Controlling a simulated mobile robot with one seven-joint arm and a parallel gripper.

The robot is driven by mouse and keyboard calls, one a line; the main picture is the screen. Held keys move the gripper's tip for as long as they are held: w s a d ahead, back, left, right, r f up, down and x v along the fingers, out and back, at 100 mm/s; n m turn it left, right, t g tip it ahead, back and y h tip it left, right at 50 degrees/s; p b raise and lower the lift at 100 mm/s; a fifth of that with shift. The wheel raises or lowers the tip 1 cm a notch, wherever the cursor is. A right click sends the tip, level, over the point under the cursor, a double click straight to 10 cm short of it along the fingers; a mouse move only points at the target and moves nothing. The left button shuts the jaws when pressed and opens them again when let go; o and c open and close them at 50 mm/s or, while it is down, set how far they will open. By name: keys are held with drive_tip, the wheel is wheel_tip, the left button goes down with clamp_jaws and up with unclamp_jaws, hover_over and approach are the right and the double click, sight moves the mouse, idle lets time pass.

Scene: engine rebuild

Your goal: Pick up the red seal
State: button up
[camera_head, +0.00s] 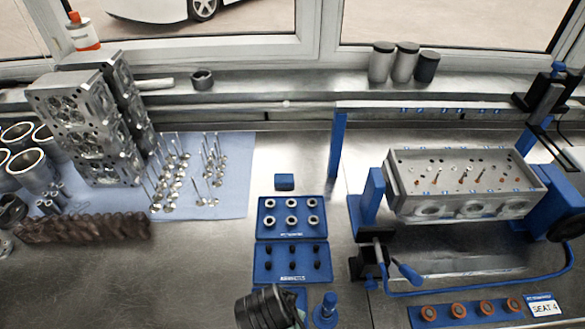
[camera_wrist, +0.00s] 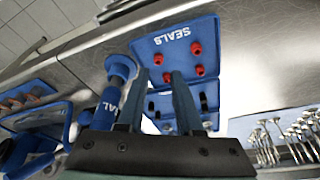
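Several small red seals, one of them a red seal (camera_wrist: 167,77) near my fingertips, sit in a blue tray marked SEALS (camera_wrist: 172,40) in the wrist view. In the head view the seals are not visible, and a dark part of my arm covers most of the tray area at the bottom, where a blue edge (camera_head: 296,296) shows.
A blue upright tool (camera_wrist: 119,70) stands close to my left finger; it also shows in the head view (camera_head: 326,312). Blue trays with rings (camera_head: 291,205) and black pieces (camera_head: 291,265) lie behind. The cylinder head (camera_head: 465,185) sits in a blue stand at right. Valves (camera_head: 185,175) stand left.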

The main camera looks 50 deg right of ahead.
drive_tip(key=shift+p+x, duration=0.35)
drive_tip(key=shift+x, duration=1.95)
drive_tip(key=shift+s+a, duration=0.1)
drive_tip(key=shift+s, duration=0.1)
clamp_jaws()
